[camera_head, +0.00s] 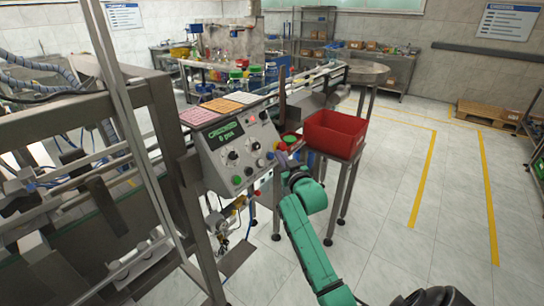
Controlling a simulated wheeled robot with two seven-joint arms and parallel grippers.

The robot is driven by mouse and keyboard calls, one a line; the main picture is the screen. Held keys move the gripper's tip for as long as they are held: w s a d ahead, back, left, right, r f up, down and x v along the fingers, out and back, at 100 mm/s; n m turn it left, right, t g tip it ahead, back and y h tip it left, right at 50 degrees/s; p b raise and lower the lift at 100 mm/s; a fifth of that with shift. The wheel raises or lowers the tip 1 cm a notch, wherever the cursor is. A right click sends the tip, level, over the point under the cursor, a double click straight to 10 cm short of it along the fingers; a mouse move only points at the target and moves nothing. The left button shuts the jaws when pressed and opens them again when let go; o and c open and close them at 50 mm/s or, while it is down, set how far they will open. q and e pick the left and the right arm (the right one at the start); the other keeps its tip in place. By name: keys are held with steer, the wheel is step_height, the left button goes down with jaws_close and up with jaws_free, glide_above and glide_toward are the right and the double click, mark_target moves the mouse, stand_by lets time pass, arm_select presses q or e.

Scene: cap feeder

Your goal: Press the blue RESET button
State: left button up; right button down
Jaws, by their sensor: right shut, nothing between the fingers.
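The grey control box (212,160) stands at the centre-left, with a green display (226,134) and several knobs and buttons on its sloped face. A small blue spot (270,156) near the right edge of its face looks like the blue button; its label is too small to read. My right gripper (284,159), at the end of the green arm, is shut and empty, close by the box's right edge. I cannot tell whether it touches the button. My left gripper is not in view.
A red bin (335,133) sits on a metal stand right of the box. Coloured sheets (221,105) lie on top of the box. The machine's metal frame (165,125) stands at the left. Tiled floor with yellow lines (424,180) is open at the right.

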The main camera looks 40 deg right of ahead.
stand_by(0.3)
steer(key=shift+w+a+f, duration=0.15)
steer(key=shift+w+f, duration=0.1)
steer(key=shift+w, duration=0.1)
steer(key=shift+w+a+f+b, duration=0.1)
steer(key=shift+w+f+b, duration=0.15)
steer(key=shift+b, duration=0.2)
stand_by(0.5)
steer(key=shift+s+d+r+p, duration=0.25)
steer(key=shift+s+r+p, duration=0.35)
steer(key=shift+p, duration=0.3)
